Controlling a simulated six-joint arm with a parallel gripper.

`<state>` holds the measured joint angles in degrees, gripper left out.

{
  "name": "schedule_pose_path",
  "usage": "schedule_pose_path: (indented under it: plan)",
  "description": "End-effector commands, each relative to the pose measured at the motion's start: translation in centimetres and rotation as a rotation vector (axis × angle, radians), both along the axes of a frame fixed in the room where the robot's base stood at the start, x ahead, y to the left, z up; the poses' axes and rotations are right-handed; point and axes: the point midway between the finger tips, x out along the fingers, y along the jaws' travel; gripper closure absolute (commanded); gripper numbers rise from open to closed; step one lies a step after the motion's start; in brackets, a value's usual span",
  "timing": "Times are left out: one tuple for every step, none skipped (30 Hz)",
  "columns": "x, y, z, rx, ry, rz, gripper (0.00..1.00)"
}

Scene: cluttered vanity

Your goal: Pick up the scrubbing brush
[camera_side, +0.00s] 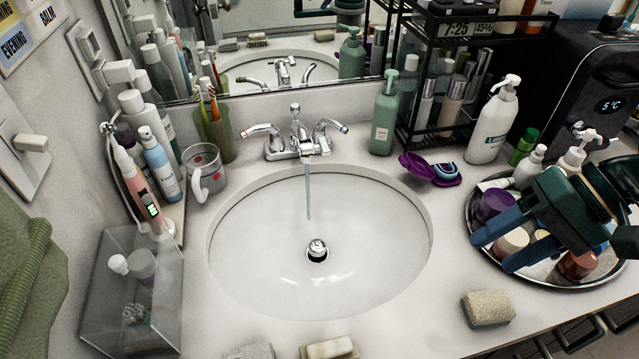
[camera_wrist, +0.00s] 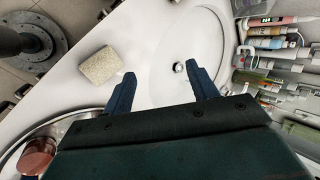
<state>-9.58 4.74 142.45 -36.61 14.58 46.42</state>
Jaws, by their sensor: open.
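A pale, blocky item (camera_side: 330,348) at the front counter edge, cut by the bottom of the side view, seems to be the scrubbing brush. A bristled brush shape (camera_side: 257,40) shows in the mirror. I cannot make out bristles on the item itself. I cannot find the brush in the wrist view. My gripper (camera_side: 490,253) is open and empty, above the round tray at the right, well to the right of that item. Its two fingers also show in the wrist view (camera_wrist: 161,72).
A speckled tan block (camera_side: 488,308) lies right of the sink (camera_side: 235,258); it also shows in the wrist view (camera_wrist: 98,65). A grey block (camera_side: 250,352) lies left of the pale item. The mirrored tray (camera_side: 478,262) holds bottles and jars. A clear box (camera_side: 105,310) stands left.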

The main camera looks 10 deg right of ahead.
Motion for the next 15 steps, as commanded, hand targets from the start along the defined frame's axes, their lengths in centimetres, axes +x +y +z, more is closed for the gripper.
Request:
schedule_pose_path:
  plan:
    - [-0.1, 0.9, -0.7, 0.031, 0.047, -0.017, 0.42]
    - [-0.2, 1.4, -1.0, 0.052, 0.074, -0.031, 0.42]
    - [-0.3, 2.1, -1.4, 0.079, 0.111, -0.05, 0.42]
    - [-0.3, 2.6, -1.7, 0.099, 0.138, -0.064, 0.42]
    - [-0.4, 3.2, -1.9, 0.12, 0.166, -0.08, 0.42]
    - [-0.5, 3.8, -2.3, 0.146, 0.204, -0.099, 0.42]
    - [-0.6, 4.3, -2.6, 0.165, 0.235, -0.116, 0.42]
    - [-0.7, 4.8, -2.9, 0.183, 0.266, -0.132, 0.42]
    - [-0.8, 5.4, -3.2, 0.209, 0.307, -0.156, 0.42]
    - [-0.9, 5.8, -3.5, 0.226, 0.336, -0.174, 0.42]
    - [-1.0, 6.3, -3.7, 0.244, 0.37, -0.191, 0.42]
    - [-1.1, 6.9, -4.1, 0.267, 0.413, -0.217, 0.42]
    - [-1.2, 7.3, -4.4, 0.283, 0.446, -0.236, 0.42]
    - [-1.3, 7.7, -4.6, 0.3, 0.479, -0.256, 0.42]
    - [-1.4, 8.2, -5.0, 0.32, 0.523, -0.283, 0.42]
